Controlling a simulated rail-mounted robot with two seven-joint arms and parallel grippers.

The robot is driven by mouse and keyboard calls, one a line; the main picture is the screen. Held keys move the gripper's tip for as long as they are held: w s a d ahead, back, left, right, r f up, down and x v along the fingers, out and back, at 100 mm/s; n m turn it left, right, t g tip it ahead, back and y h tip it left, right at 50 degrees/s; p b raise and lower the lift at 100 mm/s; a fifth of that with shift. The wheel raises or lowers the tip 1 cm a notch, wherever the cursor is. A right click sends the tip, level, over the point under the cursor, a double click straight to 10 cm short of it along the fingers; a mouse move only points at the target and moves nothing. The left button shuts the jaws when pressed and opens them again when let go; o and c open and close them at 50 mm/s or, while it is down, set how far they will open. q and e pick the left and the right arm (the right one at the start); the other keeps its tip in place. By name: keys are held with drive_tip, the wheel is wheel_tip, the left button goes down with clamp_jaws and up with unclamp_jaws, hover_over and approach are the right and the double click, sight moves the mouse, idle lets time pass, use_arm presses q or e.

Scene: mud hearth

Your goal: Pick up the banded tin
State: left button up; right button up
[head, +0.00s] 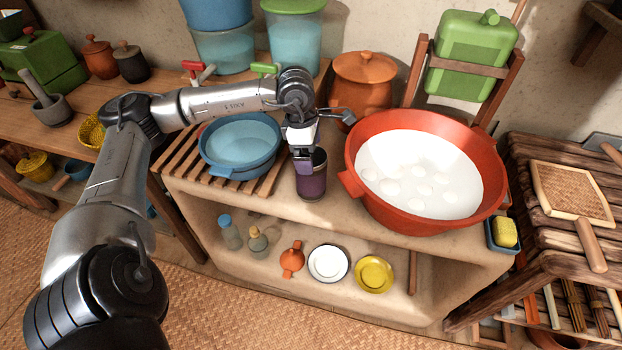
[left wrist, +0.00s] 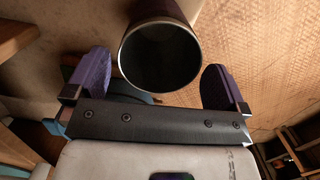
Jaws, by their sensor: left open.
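The banded tin (head: 311,184) is a dark purple cylinder standing upright near the front edge of the clay counter, between the blue basin and the red basin. My left gripper (head: 304,158) is above and against its near upper part in the head view, covering some of its rim. In the left wrist view the tin (left wrist: 160,58) shows its round metal rim and dark, hollow-looking top. It lies between the two spread purple fingers of my left gripper (left wrist: 156,72), with a gap on each side. My right gripper is not in view.
A blue basin (head: 240,141) sits on a wooden rack left of the tin. A large red basin (head: 358,192) with white contents stands close on the right. An orange lidded pot (head: 362,82) is behind. The shelf below (head: 265,222) holds small dishes and bottles.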

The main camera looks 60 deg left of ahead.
use_arm(q)
drive_tip(key=f, duration=0.1)
drive_tip(key=f+b, duration=0.1)
drive_tip(key=f, duration=0.2)
drive_tip(key=shift+w+d+b, duration=0.3)
drive_tip(key=shift+w, duration=0.05)
drive_tip(key=shift+c, duration=0.5)
drive_tip(key=shift+c, duration=0.6)
drive_tip(key=c, duration=0.8)
drive_tip(key=shift+c, duration=0.3)
